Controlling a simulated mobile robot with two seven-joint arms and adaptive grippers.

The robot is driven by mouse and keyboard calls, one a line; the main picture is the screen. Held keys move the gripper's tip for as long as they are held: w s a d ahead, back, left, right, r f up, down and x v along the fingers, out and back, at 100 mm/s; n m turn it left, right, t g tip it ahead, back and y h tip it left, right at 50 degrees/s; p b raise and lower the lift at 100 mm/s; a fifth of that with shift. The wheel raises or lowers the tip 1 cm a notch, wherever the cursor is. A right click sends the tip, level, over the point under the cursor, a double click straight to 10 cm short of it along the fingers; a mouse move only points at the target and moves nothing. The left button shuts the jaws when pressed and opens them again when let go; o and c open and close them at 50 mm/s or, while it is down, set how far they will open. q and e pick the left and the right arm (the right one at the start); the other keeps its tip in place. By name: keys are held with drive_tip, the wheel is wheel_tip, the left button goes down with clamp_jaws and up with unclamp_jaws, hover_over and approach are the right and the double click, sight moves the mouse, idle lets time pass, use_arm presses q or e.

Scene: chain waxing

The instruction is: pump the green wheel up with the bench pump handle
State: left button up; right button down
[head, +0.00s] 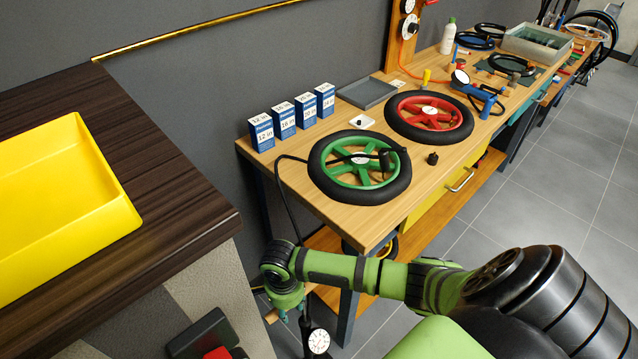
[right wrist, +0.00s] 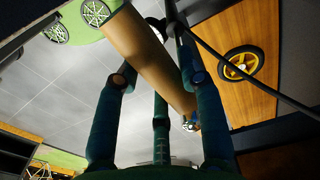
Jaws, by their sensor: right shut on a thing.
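The green wheel (head: 328,186) with its black tyre lies flat on the near end of the wooden bench. A black hose (head: 288,207) runs from a black fitting over the wheel, across the bench's left edge and down. The bench pump stands low beside the bench end; its white gauge (head: 318,341) shows at the bottom. My right gripper (head: 288,308) points down there, shut on the pump handle and hiding most of it. In the right wrist view the wooden handle (right wrist: 150,58) lies between its fingers (right wrist: 160,95). I do not see my left gripper.
A red wheel (head: 430,117), blue size boxes (head: 283,120) and a grey tray (head: 366,92) are on the bench. A dark counter (head: 180,190) with a yellow bin (head: 90,190) stands at left. A yellow-rimmed wheel (right wrist: 240,65) lies on the lower shelf. Grey floor is open at right.

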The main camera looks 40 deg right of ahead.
wheel_tip(320, 180, down, 13)
drive_tip(key=b, duration=0.7)
drive_tip(key=shift+w+a, duration=0.2)
drive_tip(key=shift+w, duration=0.15)
drive_tip(key=shift+w+r, duration=0.1)
wheel_tip(320, 180, up, 16)
drive_tip(key=p, duration=1.7)
drive_tip(key=shift+w+a+f, duration=0.1)
drive_tip(key=shift+w+f, duration=0.05)
drive_tip(key=shift+f, duration=0.1)
drive_tip(key=shift+r, duration=0.35)
wheel_tip(320, 180, up, 19)
drive_tip(key=shift+s+d, duration=0.2)
drive_tip(key=shift+s, duration=0.05)
